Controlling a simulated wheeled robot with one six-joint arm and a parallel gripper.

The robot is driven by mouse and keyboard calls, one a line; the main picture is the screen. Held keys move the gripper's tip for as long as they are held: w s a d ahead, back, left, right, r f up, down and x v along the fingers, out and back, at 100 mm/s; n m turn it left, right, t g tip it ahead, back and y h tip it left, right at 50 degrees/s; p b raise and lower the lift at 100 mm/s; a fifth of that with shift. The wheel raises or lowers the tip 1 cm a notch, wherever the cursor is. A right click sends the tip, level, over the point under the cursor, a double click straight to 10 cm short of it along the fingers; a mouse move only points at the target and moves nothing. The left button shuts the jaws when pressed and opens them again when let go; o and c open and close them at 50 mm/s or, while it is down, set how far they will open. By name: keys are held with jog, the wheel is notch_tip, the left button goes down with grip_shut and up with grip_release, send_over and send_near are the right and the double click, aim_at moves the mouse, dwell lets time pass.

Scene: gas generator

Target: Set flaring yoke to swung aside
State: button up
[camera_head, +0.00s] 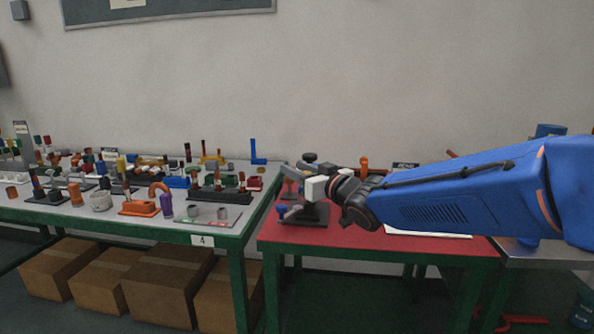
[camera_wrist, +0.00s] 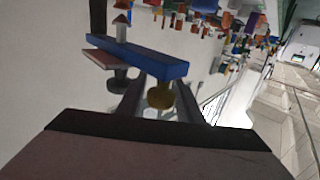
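A small bench device with a dark base (camera_head: 306,216) stands at the left end of the red table; I cannot tell for sure whether it is the flaring yoke. My gripper (camera_head: 286,170) is above it, pointing left, and partly hides it. In the wrist view my gripper's two dark fingers (camera_wrist: 160,104) are apart. A brownish-yellow round knob (camera_wrist: 160,95) shows between them, with no clear contact. A blue bar (camera_wrist: 140,58) crosses just beyond the fingertips; how far away it lies is unclear.
The red table top (camera_head: 350,238) has a white sheet (camera_head: 430,234) under my arm. A grey table (camera_head: 215,237) to the left is crowded with small coloured parts and a blue L-shaped piece (camera_head: 256,153). Cardboard boxes (camera_head: 165,290) sit below it. The wall is behind.

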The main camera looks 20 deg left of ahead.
jog(key=shift+c, duration=0.5)
grip_shut()
